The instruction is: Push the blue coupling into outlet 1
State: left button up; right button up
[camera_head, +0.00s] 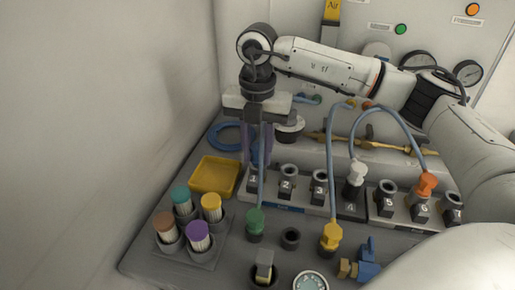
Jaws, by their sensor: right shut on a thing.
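My right gripper (257,160) points straight down at the left end of the outlet row. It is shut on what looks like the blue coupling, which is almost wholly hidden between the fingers. The fingertips are directly over outlet 1 (253,181), close to its top. I cannot tell whether the coupling touches the outlet or sits in it. A grey-blue hose runs down in front of outlet 1 to a green coupling (255,221). My left gripper is not in view.
Outlets 2 (287,180) and 3 (319,184) stand open beside it. A white coupling (357,173) and an orange coupling (427,183) sit farther right. A yellow tray (214,176), brush holders (190,245), a yellow coupling (331,237) and a blue valve (368,262) surround the row.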

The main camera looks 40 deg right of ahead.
jog(key=shift+f, duration=0.55)
jog(key=o, duration=1.2)
jog(key=shift+r, duration=0.1)
jog(key=shift+c, duration=0.2)
notch_tip(320, 180, up, 10)
jog(key=shift+r, duration=0.2)
